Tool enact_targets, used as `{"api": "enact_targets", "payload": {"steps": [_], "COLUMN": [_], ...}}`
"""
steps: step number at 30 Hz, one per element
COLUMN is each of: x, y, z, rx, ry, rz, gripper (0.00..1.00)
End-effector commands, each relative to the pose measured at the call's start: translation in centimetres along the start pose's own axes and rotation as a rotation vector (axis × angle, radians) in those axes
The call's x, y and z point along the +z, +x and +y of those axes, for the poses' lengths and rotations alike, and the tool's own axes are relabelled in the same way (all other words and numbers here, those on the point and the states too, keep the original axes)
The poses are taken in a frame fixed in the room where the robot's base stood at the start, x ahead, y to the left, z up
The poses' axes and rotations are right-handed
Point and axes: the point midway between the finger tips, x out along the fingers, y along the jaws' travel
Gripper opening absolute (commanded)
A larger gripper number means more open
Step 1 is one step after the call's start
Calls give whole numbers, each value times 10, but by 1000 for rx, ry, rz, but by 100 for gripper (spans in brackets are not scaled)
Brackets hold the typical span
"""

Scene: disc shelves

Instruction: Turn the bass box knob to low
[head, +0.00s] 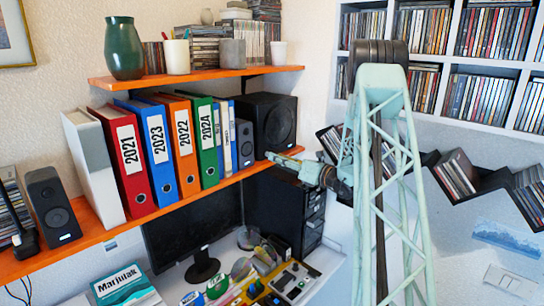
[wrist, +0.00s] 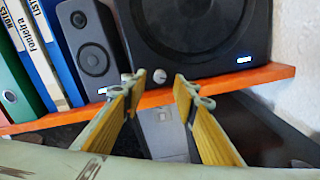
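The bass box (head: 268,118) is a black speaker cube at the right end of the lower orange shelf. In the wrist view the bass box (wrist: 195,40) fills the upper right, with a large round cone. Its small pale round knob (wrist: 159,75) sits low on the front face, near the left edge. A lit blue-white display (wrist: 243,60) is at lower right. My gripper (wrist: 160,82) is open and empty, its two yellow-padded fingers either side of the knob in the picture. Contact cannot be told. In the head view my gripper (head: 272,157) is just before the box's lower front; the knob is not discernible.
The orange shelf edge (wrist: 265,77) runs close below the knob. A small speaker (wrist: 88,40) and binders stand left of the box. Below the shelf are a monitor (head: 190,235), a dark computer tower (head: 290,215) and a cluttered desk. Zigzag disc shelves (head: 480,185) are right.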

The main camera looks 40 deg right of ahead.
Motion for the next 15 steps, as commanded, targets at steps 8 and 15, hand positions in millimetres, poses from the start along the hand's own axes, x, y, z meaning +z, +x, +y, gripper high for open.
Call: {"api": "enact_targets", "payload": {"steps": [8,15], "x": [0,0], "y": [30,40], "z": [0,0], "rx": [0,0], "ry": [0,1], "rz": [0,1], "gripper": [27,27]}}
